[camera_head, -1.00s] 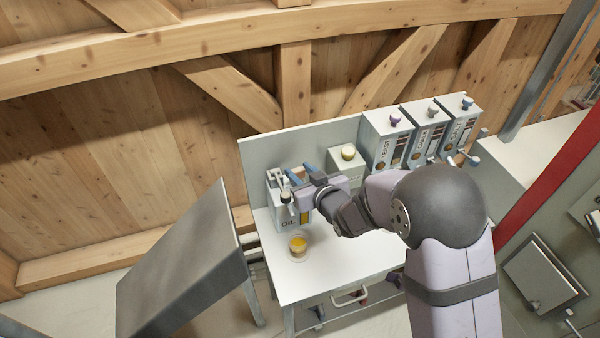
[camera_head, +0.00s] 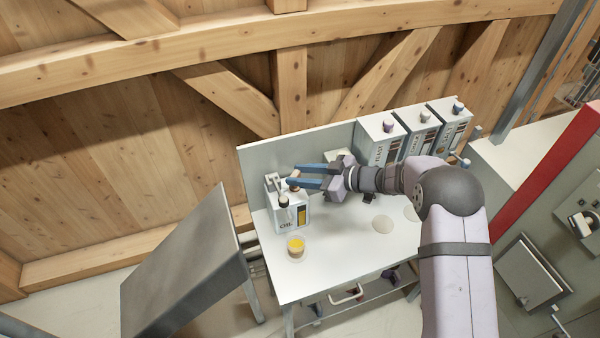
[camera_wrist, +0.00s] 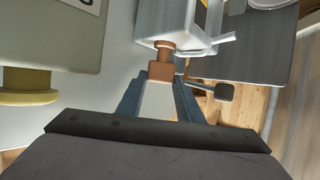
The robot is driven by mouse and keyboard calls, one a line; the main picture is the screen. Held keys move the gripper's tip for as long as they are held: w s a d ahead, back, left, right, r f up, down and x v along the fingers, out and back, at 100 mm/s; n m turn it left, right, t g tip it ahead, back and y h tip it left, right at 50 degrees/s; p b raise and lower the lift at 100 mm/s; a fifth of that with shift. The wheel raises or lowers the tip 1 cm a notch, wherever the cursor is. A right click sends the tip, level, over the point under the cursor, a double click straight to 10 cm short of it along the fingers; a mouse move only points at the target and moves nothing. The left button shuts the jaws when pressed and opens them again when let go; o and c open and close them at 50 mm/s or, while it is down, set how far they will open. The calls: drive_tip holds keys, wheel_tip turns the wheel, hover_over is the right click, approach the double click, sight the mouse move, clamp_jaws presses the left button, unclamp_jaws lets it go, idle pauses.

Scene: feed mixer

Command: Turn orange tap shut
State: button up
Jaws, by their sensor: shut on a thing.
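The OIL dispenser, a pale box (camera_head: 292,218) with an amber window, stands at the left of the white bench. In the wrist view, the orange tap (camera_wrist: 162,68) sits on the dispenser's side (camera_wrist: 170,20). A lever with a dark end (camera_wrist: 222,92) sticks out to its right. My gripper (camera_head: 291,176) reaches in from the right, its blue fingers beside the top of the dispenser. In the wrist view my gripper (camera_wrist: 162,80) is shut on the orange tap, one finger on each side. A clear cup (camera_head: 296,248) with yellow-orange liquid stands in front of the dispenser.
Several grey dispensers (camera_head: 378,140) with coloured knobs stand at the bench's back right. A pale box with a yellow knob (camera_wrist: 28,88) is close on the left in the wrist view. A dark tilted panel (camera_head: 185,260) stands left of the bench. The bench front (camera_head: 335,265) is clear.

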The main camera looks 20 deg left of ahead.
drive_tip(key=shift+w+n+g, duration=0.15)
drive_tip(key=shift+n+g, duration=0.55)
drive_tip(key=shift+g, duration=0.1)
drive_tip(key=shift+r, duration=0.1)
drive_tip(key=o, duration=1.1)
drive_tip(key=shift+b+v, duration=1.7)
drive_tip(key=shift+v, duration=1.9)
drive_tip(key=shift+w, duration=0.1)
